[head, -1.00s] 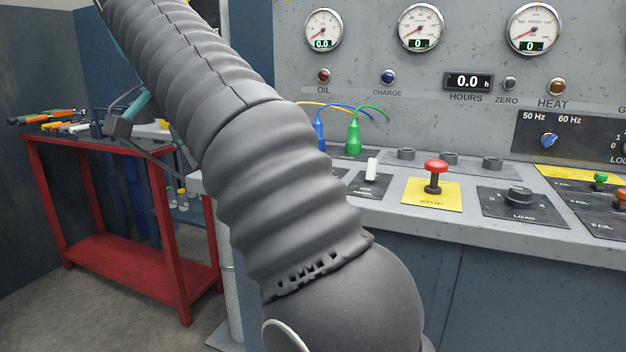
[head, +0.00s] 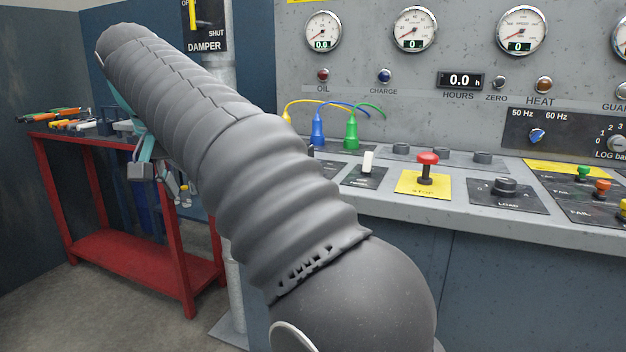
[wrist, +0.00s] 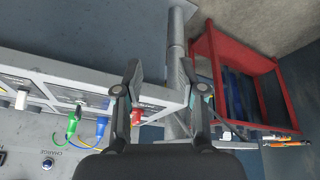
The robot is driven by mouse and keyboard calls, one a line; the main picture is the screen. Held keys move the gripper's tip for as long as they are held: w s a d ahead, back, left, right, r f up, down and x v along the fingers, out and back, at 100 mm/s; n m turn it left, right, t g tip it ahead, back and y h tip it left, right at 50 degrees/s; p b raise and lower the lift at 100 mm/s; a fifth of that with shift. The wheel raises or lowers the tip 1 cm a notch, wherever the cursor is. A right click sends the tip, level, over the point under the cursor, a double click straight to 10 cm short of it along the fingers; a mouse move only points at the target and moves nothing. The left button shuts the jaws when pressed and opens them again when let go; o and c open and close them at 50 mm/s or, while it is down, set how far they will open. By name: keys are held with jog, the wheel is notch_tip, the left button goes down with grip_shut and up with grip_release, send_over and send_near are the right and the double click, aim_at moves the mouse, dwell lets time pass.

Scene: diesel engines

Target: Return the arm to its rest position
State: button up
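My arm (head: 265,190), in a ribbed grey sleeve, crosses the head view from the bottom middle up to the upper left. My gripper (head: 142,168) hangs below the raised part of the arm, in front of the red table, and is partly hidden by the arm. In the wrist view, its two dark fingers (wrist: 160,70) stand apart with a clear gap between them. Nothing is held. A red object (wrist: 137,115) shows beside the left finger at the console's edge, apparently beyond it.
The grey console (head: 420,205) fills the right, with a red stop button (head: 428,158) and blue (head: 317,130) and green (head: 351,132) plugs. A red table (head: 110,258) with tools stands at left. A metal post (head: 235,290) stands between them.

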jog(key=s+d+f+n+y, duration=0.1)
jog(key=s+d+f+n, duration=0.15)
jog(key=d+f, duration=0.6)
jog(key=s+d+f+n, duration=0.2)
jog(key=s+d+f, duration=0.2)
jog(key=d+f, duration=0.45)
jog(key=s+d+f+m, duration=0.2)
jog(key=s+d+f, duration=0.1)
jog(key=s+d, duration=0.4)
jog(key=s+d+f+m+t, duration=0.1)
jog(key=s+d+f+m, duration=0.2)
jog(key=s+d, duration=0.5)
jog(key=d, duration=0.5)
jog(key=shift+d+f+h, duration=0.2)
jog(key=shift+d+h, duration=0.1)
jog(key=shift+d, duration=0.05)
jog(key=shift+o, duration=0.2)
jog(key=shift+a+m, duration=0.1)
jog(key=shift+m, duration=0.15)
